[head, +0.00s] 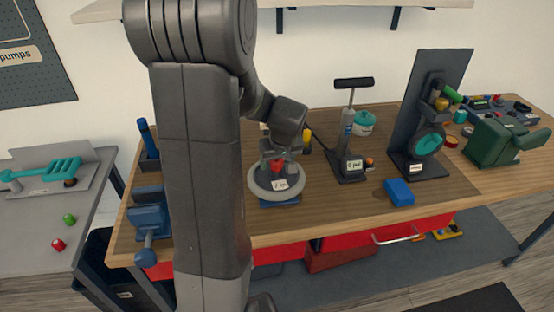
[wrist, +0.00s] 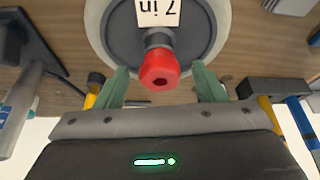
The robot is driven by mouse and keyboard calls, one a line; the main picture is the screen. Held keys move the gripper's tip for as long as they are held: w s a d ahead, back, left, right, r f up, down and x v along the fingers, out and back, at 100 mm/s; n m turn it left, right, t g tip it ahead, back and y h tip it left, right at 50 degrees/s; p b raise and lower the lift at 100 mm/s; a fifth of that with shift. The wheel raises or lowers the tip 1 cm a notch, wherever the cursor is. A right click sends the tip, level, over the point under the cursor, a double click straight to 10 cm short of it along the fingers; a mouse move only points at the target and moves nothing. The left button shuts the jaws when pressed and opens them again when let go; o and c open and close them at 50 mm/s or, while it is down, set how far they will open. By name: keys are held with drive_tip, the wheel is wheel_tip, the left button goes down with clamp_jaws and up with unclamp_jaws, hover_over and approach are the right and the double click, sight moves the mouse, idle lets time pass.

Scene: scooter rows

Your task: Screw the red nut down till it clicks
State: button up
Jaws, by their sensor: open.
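The red nut (wrist: 159,71) is a hexagonal piece with a dark socket hole in its end. It sits on a short grey stem at the middle of a round grey wheel with a pale rim (wrist: 94,30). A card reading "7 in" (wrist: 158,12) is on the wheel. In the head view the nut (head: 277,167) shows partly behind my gripper (head: 279,160), above the wheel's pale rim (head: 261,193) on the bench. In the wrist view my gripper (wrist: 160,80) is open, its green fingers on either side of the nut with gaps between.
To the right on the wooden bench (head: 325,215) stand a floor pump (head: 347,130), a blue block (head: 399,192), a dark upright stand (head: 416,110) and a green vise (head: 500,142). A blue vise (head: 150,217) is at the left.

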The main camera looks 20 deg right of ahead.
drive_tip(key=c, duration=1.1)
drive_tip(key=shift+o, duration=0.2)
drive_tip(key=shift+a+r+m+p, duration=0.1)
drive_tip(key=shift+m+p, duration=0.35)
drive_tip(key=shift+m, duration=0.15)
drive_tip(key=m+h+p, duration=0.1)
drive_tip(key=m, duration=0.1)
drive_tip(key=shift+m+g+h+p, duration=0.3)
drive_tip(key=shift+m+p, duration=0.05)
drive_tip(key=shift+m, duration=0.05)
drive_tip(key=shift+f+m+h+b, duration=0.3)
drive_tip(key=shift+m+b, duration=0.4)
drive_tip(key=shift+m, duration=0.2)
drive_tip(key=shift+r, duration=0.1)
drive_tip(key=shift+m+g+h+b, duration=0.6)
drive_tip(key=shift+m+b, duration=1.3)
drive_tip(key=shift+b, duration=0.85)
drive_tip(key=shift+m+g+b, duration=0.3)
drive_tip(key=shift+m+b, duration=0.5)
drive_tip(key=shift+b, duration=0.2)
